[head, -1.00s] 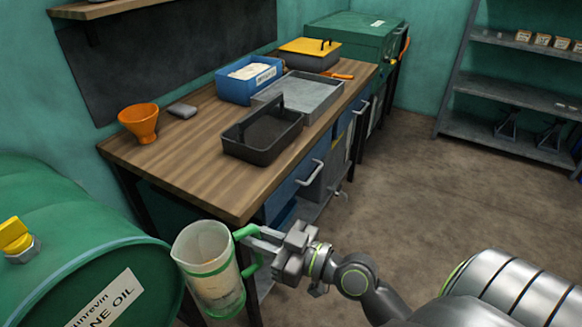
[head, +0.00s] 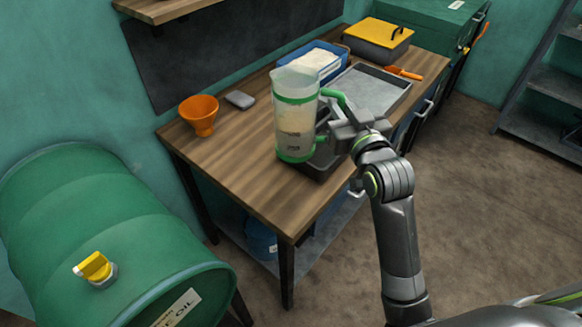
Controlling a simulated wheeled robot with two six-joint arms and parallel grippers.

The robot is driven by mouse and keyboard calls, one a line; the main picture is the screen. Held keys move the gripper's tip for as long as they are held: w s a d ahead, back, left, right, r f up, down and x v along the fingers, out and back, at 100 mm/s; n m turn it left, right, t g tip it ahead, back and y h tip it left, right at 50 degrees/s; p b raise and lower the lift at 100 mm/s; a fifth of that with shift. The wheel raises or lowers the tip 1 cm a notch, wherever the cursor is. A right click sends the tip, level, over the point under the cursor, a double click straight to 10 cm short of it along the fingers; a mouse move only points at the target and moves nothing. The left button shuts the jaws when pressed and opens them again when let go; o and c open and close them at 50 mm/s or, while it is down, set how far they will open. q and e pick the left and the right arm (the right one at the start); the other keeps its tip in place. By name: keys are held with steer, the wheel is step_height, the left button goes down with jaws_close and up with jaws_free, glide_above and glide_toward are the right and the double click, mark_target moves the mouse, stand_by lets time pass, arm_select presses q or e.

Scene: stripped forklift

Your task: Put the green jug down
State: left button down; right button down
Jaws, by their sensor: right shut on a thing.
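The green jug (head: 296,117) is a clear measuring jug with green bands and a green handle. It is upright, in front of the wooden workbench (head: 225,150) in the head view. My right gripper (head: 343,112) is shut on its handle from the right. The jug hides part of the black tote tray behind it. Whether its base touches the bench or hangs above it, I cannot tell. My left gripper is not in view.
An orange funnel (head: 199,114) and a grey block (head: 239,100) stand at the bench's left. A blue bin (head: 312,62), metal tray (head: 370,92) and yellow-lidded box (head: 378,39) are at the back. The front left of the benchtop is clear. A green drum (head: 90,220) is at lower left.

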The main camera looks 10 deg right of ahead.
steer(key=shift+w+r, duration=0.4)
steer(key=shift+r, duration=0.05)
steer(key=shift+w+f+h, duration=0.1)
steer(key=shift+f+h, duration=0.2)
steer(key=shift+f, duration=0.1)
step_height(320, 180, down, 17)
steer(key=shift+b, duration=0.45)
steer(key=shift+d+r, duration=0.1)
steer(key=shift+s, duration=0.2)
steer(key=c, duration=1.4)
jaws_free()
steer(key=shift+f, duration=0.25)
